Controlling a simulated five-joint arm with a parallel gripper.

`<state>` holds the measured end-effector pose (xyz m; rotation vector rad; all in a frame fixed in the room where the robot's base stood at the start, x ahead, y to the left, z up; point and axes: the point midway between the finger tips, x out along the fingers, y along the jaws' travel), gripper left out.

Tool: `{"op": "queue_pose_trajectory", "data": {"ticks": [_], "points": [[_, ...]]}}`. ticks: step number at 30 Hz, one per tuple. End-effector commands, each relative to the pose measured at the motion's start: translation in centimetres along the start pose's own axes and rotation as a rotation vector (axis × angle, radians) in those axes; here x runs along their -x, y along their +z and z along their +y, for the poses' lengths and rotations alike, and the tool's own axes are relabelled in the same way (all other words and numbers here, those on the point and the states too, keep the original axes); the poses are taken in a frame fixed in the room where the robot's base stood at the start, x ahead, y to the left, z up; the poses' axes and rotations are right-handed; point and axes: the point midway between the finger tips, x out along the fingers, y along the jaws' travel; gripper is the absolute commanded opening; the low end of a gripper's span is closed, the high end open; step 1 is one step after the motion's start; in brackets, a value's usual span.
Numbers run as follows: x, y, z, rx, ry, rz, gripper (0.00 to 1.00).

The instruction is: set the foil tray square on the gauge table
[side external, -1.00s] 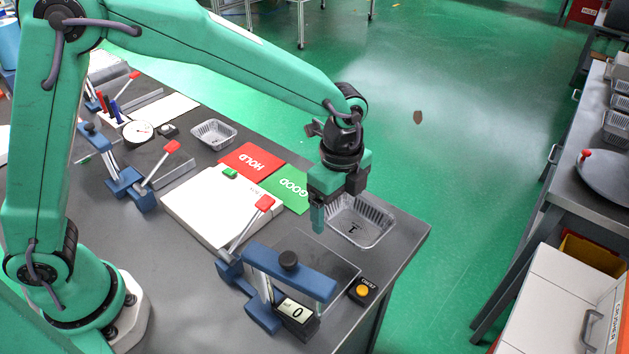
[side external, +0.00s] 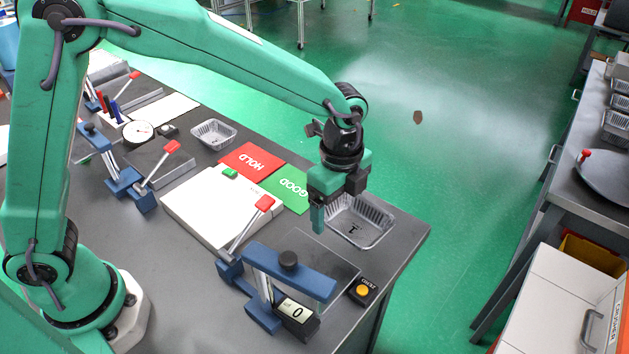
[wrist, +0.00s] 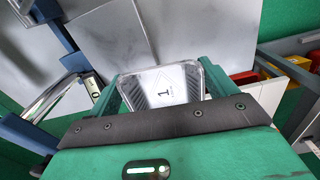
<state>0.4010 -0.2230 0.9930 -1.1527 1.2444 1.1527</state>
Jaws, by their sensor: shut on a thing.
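The foil tray (side external: 372,239), a shiny rectangular tray marked 1 inside, is near the table's right corner in the side view. My gripper (side external: 336,206) is shut on it from above. In the wrist view the tray (wrist: 165,70) sits between the two green fingers of my gripper (wrist: 160,88). I cannot tell whether its underside touches the table. The gauge table appears to be the grey plate (side external: 332,262) beside the blue gauge frame, left of and nearer than the tray. The gauge readout (side external: 296,311) shows 0.
A blue bridge (side external: 290,273) with a red-handled lever (side external: 264,203) stands by the plate. A yellow-button box (side external: 362,292) is at its right. The green GOOD mat (side external: 288,190), red HOLD mat (side external: 250,162) and white block (side external: 215,205) lie behind. Another foil tray (side external: 214,134) is farther back.

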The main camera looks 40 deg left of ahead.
Motion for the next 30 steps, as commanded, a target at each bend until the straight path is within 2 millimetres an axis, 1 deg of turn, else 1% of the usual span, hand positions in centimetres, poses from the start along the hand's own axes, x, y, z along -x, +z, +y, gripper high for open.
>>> {"op": "queue_pose_trajectory", "data": {"ticks": [5,11,16,24,27,30], "points": [[0.0,0.0,0.1,0.001,0.000,0.000,0.53],[0.0,0.5,1.0,0.009,-0.001,0.000,0.53],[-0.2,1.5,2.9,0.027,-0.001,0.000,0.53],[-0.7,3.3,6.6,0.059,-0.001,0.000,0.53],[-0.8,3.8,7.6,0.067,-0.001,0.000,0.53],[-1.0,4.1,8.2,0.072,-0.001,0.001,0.53]]}}
